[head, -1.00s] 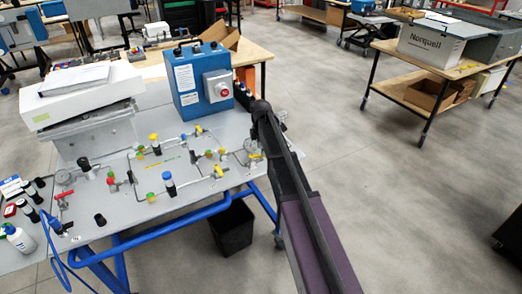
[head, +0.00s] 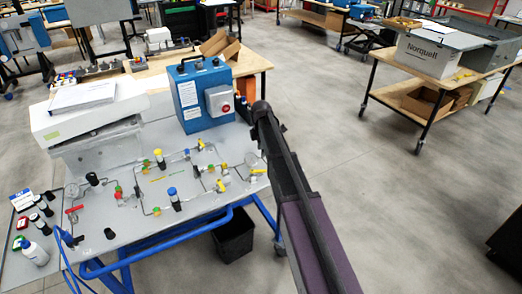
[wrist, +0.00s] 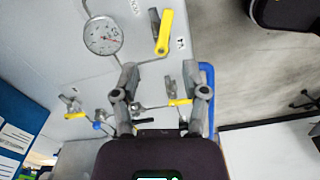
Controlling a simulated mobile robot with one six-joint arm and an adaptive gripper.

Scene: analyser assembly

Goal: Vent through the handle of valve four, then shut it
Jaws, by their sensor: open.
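The grey valve panel (head: 145,228) lies on a blue-framed bench, with thin pipes and several small valves. Yellow lever handles show at its right side, one near the front (head: 222,185) and one by a round gauge (head: 251,160). I cannot read which is valve four. In the wrist view, a large yellow lever (wrist: 163,32) stands beyond my fingertips, beside a small unreadable label (wrist: 181,43). A smaller yellow handle (wrist: 180,102) shows between the fingers, apparently below them. My gripper (wrist: 160,68) is open, empty and above the panel; the head view does not show its fingers.
A blue box (head: 203,95) with a red button stands at the panel's back. Left are a white instrument (head: 88,110) and bottles (head: 34,252). A black bin (head: 234,240) stands below. A trolley carries a Norquell box (head: 428,55).

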